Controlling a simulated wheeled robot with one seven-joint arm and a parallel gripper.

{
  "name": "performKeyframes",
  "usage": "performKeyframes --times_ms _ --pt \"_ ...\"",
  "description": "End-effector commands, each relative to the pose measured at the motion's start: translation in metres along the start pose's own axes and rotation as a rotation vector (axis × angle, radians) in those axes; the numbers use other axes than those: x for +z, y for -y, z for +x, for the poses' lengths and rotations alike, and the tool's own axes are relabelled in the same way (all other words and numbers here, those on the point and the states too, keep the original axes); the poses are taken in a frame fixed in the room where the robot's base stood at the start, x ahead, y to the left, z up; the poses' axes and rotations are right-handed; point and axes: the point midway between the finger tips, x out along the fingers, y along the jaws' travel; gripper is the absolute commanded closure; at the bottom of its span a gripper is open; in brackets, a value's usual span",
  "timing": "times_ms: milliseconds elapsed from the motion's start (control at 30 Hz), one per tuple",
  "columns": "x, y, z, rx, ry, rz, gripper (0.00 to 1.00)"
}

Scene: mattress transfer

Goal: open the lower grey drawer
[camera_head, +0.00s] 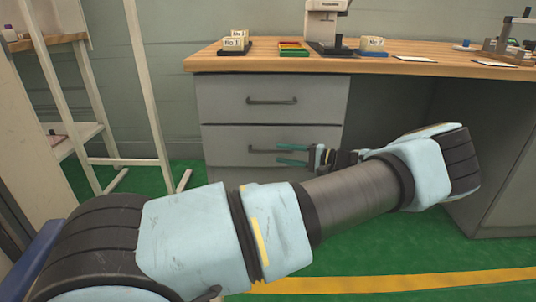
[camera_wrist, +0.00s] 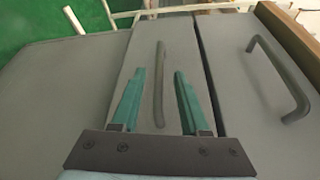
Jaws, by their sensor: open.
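The lower grey drawer (camera_head: 224,146) is in the cabinet under the wooden bench top, below the upper drawer, and looks closed. Its dark bar handle (camera_head: 262,150) runs sideways, and its right end is hidden by my gripper. My gripper (camera_head: 283,154) is in front of this drawer with its green fingers pointing at the handle. In the wrist view, the handle (camera_wrist: 159,108) lies between the two spread fingers of my gripper (camera_wrist: 160,74), with a gap on each side. The fingers are open and hold nothing.
The upper drawer (camera_head: 222,94) is closed; its handle (camera_wrist: 285,80) stands out to the right in the wrist view. A plain grey panel (camera_wrist: 60,85) lies below the lower drawer. A white frame (camera_head: 153,110) stands left of the cabinet. Labelled boxes and a microscope-like device (camera_head: 326,22) stand on the bench (camera_head: 215,62).

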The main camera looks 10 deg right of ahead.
Motion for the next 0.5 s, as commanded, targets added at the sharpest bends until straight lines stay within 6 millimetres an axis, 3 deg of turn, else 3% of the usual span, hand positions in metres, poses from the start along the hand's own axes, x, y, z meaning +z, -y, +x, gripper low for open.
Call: performKeyframes --times_ms 200,500 --pt "0.000 -0.001 0.037 0.001 0.002 0.000 0.55" --pt "0.000 0.000 0.055 0.001 0.000 0.000 0.55"
